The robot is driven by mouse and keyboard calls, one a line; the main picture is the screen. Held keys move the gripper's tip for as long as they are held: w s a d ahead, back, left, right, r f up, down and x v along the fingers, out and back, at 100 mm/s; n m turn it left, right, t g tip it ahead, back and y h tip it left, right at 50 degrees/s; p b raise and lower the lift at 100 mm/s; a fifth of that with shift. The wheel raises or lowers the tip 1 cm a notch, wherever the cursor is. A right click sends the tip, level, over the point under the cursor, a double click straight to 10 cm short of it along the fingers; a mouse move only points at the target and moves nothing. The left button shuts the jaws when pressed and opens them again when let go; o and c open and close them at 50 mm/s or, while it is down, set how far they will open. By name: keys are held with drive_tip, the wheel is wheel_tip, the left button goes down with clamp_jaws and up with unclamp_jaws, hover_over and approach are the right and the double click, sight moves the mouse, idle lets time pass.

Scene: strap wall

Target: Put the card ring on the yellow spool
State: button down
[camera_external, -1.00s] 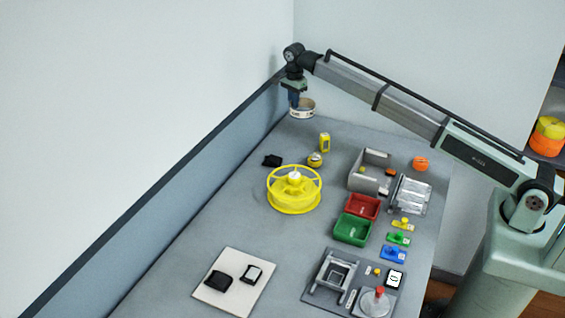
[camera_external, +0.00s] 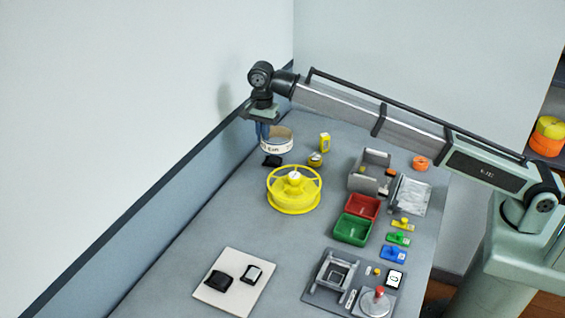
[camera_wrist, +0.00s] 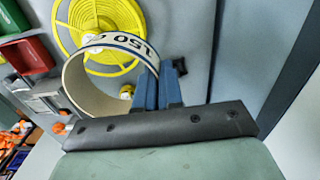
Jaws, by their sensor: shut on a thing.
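The card ring (camera_external: 277,146) is a pale band with dark printing and a blue edge. My gripper (camera_external: 263,131) is shut on its wall, with the blue fingertips at the ring's left side. In the wrist view the ring (camera_wrist: 76,80) hangs from the blue fingers (camera_wrist: 158,88), its opening partly showing. The yellow spool (camera_external: 294,203) lies flat on the table, with spokes and a raised hub with a white top. The ring is held in the air, behind and left of the spool, apart from it. The spool (camera_wrist: 72,22) also shows beyond the ring in the wrist view.
A black clip (camera_external: 272,160), a yellow tape measure (camera_external: 325,142) and a small yellow-black roll (camera_external: 315,159) lie behind the spool. Red (camera_external: 362,207) and green (camera_external: 352,229) bins stand to its right. A low wall panel (camera_external: 190,180) runs along the left.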

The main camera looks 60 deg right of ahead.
drive_tip(key=shift+n, duration=0.5)
drive_tip(key=s+a, duration=0.1)
drive_tip(key=a, duration=0.1)
drive_tip(key=s+a+r, duration=0.1)
drive_tip(key=s+a, duration=0.1)
drive_tip(key=shift+s+a+r, duration=0.1)
drive_tip(key=shift+a+r, duration=0.05)
drive_tip(key=s+a+r+n, duration=0.1)
drive_tip(key=s+n, duration=0.1)
drive_tip(key=s, duration=0.1)
drive_tip(key=n, duration=0.5)
hover_over(280, 184)
drive_tip(key=shift+s+a+f, duration=0.1)
drive_tip(key=shift+f, duration=5.05)
drive_tip(key=shift+f, duration=0.6)
drive_tip(key=c, duration=1.3)
unclamp_jaws()
drive_tip(key=shift+r, duration=0.1)
wheel_tip(280, 184, up, 13)
drive_tip(key=shift+r, duration=0.1)
